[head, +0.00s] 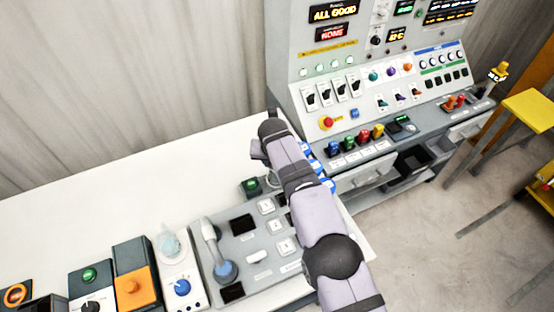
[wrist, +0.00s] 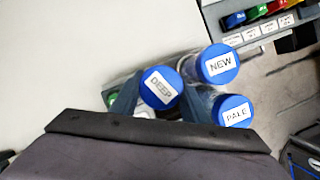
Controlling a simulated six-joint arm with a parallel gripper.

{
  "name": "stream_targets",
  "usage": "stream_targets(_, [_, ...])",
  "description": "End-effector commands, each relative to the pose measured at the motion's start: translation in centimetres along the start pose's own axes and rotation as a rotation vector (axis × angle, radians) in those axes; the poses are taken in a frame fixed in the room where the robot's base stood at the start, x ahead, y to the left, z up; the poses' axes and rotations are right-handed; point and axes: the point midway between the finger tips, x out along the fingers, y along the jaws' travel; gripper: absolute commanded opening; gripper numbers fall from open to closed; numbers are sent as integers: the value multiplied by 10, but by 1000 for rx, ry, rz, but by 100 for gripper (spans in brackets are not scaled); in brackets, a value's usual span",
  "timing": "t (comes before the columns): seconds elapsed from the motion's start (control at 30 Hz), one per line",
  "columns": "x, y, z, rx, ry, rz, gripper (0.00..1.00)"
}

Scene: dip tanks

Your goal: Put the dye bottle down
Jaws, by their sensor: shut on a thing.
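Three bottles with blue caps stand close together in the wrist view, labelled DEEP (wrist: 160,87), NEW (wrist: 218,64) and PALE (wrist: 233,111). My gripper (wrist: 160,102) has a dark finger on each side of the DEEP bottle and is shut on it. The right finger lies between DEEP and the other two caps. The bottle bodies and their bases are mostly hidden, so I cannot tell whether DEEP touches the surface below. In the head view my arm covers the gripper, and only parts of blue caps (head: 328,185) show beside it.
A white bench (head: 90,215) carries a grey panel (head: 240,250) with white buttons, a blue-knobbed unit (head: 182,287) and an orange-topped box (head: 135,287). A control console (head: 350,95) stands behind at the right. The bench's left rear is clear.

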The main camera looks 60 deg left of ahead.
Motion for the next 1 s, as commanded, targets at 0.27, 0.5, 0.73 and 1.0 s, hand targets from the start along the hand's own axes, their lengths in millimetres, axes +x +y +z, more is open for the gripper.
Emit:
stream_targets(0.27, [2,0,-1,0,-2,0,20])
stream_targets(0.5, [5,0,-2,0,-1,0,58])
stream_targets(0.73, [5,0,-2,0,-1,0,60])
stream_targets(1.0, [1,0,0,0,-1,0,60])
